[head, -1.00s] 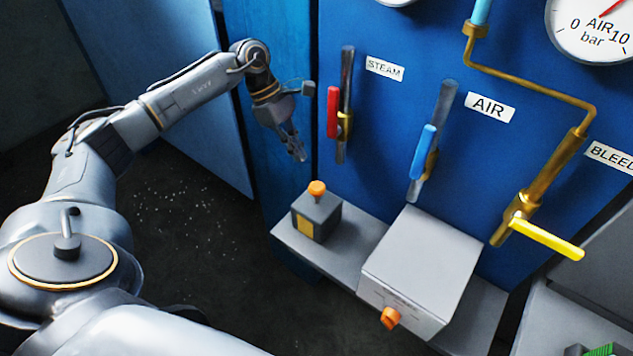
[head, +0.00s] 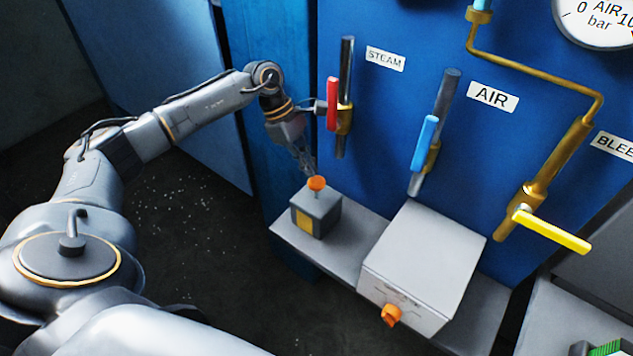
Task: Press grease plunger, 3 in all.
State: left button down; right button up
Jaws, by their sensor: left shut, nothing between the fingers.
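The grease plunger is an orange knob (head: 317,183) on top of a small dark grey box (head: 322,213) with a yellow patch on its front. The box stands at the left end of a grey shelf. My left gripper (head: 312,172) is shut and empty, pointing down. Its fingertips are right above or just behind the orange knob; I cannot tell whether they touch it. My right gripper is not in view.
A larger grey box (head: 425,255) with an orange knob (head: 391,315) stands right of the plunger on the shelf (head: 355,245). Red (head: 332,104), blue (head: 425,143) and yellow (head: 552,230) valve handles stick out from the blue panel behind.

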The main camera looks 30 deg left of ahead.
pick_arm(q)
jog(key=shift+d+f, duration=0.15)
jog(key=shift+f, duration=0.2)
